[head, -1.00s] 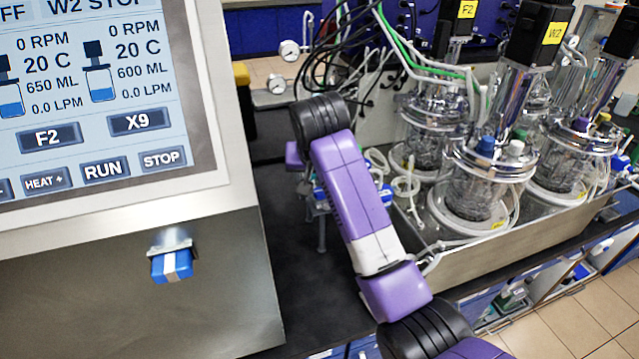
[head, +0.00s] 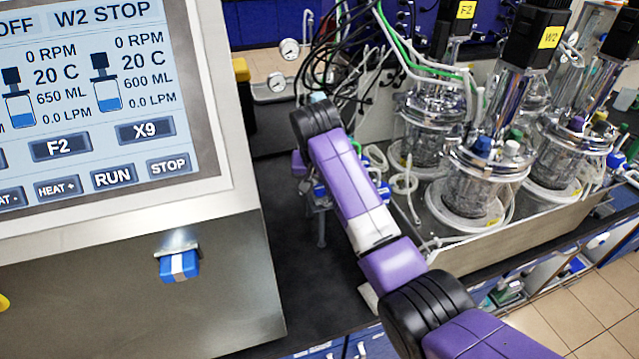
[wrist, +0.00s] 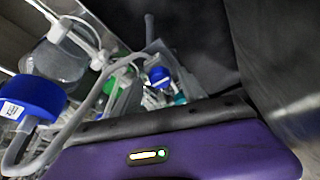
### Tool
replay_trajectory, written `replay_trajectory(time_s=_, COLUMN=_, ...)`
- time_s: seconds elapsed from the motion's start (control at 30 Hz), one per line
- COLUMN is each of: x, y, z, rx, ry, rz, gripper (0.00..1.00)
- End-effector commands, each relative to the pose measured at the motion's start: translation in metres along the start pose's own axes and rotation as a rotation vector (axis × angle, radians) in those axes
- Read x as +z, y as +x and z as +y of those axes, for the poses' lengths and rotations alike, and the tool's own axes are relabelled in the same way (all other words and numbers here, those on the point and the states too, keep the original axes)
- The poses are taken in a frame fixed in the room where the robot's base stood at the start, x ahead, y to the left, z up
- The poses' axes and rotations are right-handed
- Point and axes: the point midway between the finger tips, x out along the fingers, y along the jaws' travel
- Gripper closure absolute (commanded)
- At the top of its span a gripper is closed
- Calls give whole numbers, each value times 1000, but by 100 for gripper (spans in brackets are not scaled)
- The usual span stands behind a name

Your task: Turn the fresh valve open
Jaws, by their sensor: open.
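No label reading "fresh" is legible, so I cannot tell which is the fresh valve. My gripper's purple body (wrist: 165,125) fills the bottom of the wrist view; its fingertips are not clearly seen. A small blue knob (wrist: 160,77) lies just beyond it, apart in the picture. The gripper is open, and I see nothing held.
The control screen (head: 85,100) stands at the left. Glass bioreactor vessels (head: 475,185) stand in a metal tray (head: 500,250) at the right. Hoses and cables (head: 345,50) hang behind my arm.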

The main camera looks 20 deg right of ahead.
Motion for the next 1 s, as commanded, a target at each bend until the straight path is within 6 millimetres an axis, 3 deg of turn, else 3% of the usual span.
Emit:
replay_trajectory(time_s=0.2, x=0, y=1, z=0, rx=0, ry=0, rz=0, gripper=50)
replay_trajectory(time_s=0.47, x=0, y=0, z=0, rx=0, ry=0, rz=1, gripper=100)
replay_trajectory(time_s=1.0, x=-1, y=0, z=2, rx=-51, ry=-121, rz=2, gripper=100)
